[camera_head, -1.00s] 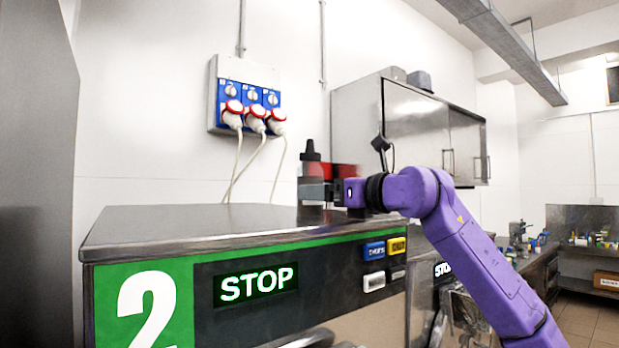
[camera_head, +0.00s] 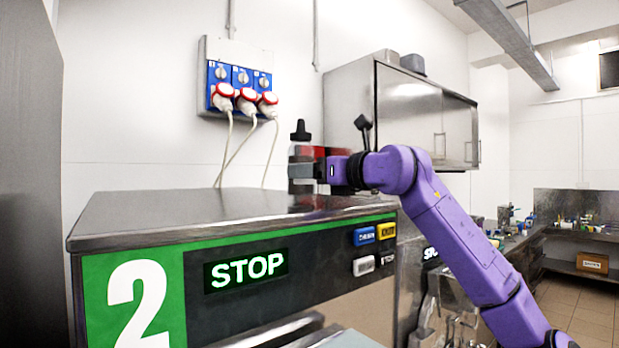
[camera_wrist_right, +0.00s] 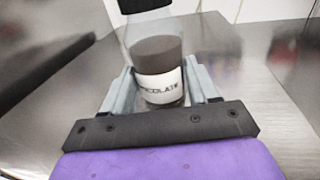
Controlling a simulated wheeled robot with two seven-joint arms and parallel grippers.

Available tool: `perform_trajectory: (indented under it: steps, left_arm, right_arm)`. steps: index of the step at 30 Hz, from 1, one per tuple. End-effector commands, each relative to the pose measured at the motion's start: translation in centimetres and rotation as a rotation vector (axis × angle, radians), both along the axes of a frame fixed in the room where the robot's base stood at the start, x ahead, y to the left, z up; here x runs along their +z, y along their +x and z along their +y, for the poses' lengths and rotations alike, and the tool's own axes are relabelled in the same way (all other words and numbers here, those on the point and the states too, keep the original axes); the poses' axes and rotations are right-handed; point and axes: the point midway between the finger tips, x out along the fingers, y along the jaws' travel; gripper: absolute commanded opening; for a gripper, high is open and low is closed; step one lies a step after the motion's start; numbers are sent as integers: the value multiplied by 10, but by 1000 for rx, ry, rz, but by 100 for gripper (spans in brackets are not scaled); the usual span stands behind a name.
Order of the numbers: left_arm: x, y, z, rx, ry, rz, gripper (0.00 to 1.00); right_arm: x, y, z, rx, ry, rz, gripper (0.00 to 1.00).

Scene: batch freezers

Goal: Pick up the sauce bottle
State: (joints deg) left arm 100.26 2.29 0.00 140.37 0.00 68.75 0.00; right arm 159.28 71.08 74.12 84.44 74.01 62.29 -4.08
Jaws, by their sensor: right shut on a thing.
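The sauce bottle (camera_head: 300,152) is clear with a black nozzle cap and stands upright at the top of the freezer marked 2. I cannot tell for sure whether its base touches the top or is just above it. In the right wrist view the bottle (camera_wrist_right: 160,82) shows a dark brown filling and a white label with dark letters. My right gripper (camera_head: 307,171) comes in from the right and is shut on the bottle, one finger on each side. My left gripper is not in view.
The freezer's steel top (camera_head: 170,212) is clear left of the bottle. Its front panel (camera_head: 245,270) reads STOP. Plugs and cables (camera_head: 245,100) are on the wall behind. A steel wall cabinet (camera_head: 420,110) is behind my right arm.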

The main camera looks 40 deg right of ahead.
Motion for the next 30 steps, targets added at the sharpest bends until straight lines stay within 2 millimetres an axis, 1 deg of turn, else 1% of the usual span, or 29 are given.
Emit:
perform_trajectory:
  steps: [1,2,5,6,9,10,12,15,18,21,23,30]
  left_arm:
    - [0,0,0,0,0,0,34]
    - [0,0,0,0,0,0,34]
    - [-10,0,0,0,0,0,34]
    - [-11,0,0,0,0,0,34]
    - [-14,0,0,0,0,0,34]
    - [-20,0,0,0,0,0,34]
    - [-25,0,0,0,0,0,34]
    - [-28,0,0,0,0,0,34]
    - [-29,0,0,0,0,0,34]
    - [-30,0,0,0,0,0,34]
    - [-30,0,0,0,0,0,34]
    - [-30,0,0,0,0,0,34]
  right_arm:
    - [12,-1,1,1,-1,-5,29]
    - [20,-1,2,1,-2,-6,29]
    - [43,-24,5,2,-1,-11,29]
    - [55,-33,6,2,-1,-10,29]
    - [83,-57,8,2,0,-10,29]
    - [83,-68,9,2,0,-10,29]
    - [92,-88,11,3,0,-9,29]
    - [103,-111,14,4,-1,-6,29]
    - [112,-127,15,3,-1,-4,29]
    - [116,-137,16,3,0,-3,29]
    - [117,-139,16,3,-1,-3,29]
    - [118,-141,16,2,-1,-3,29]
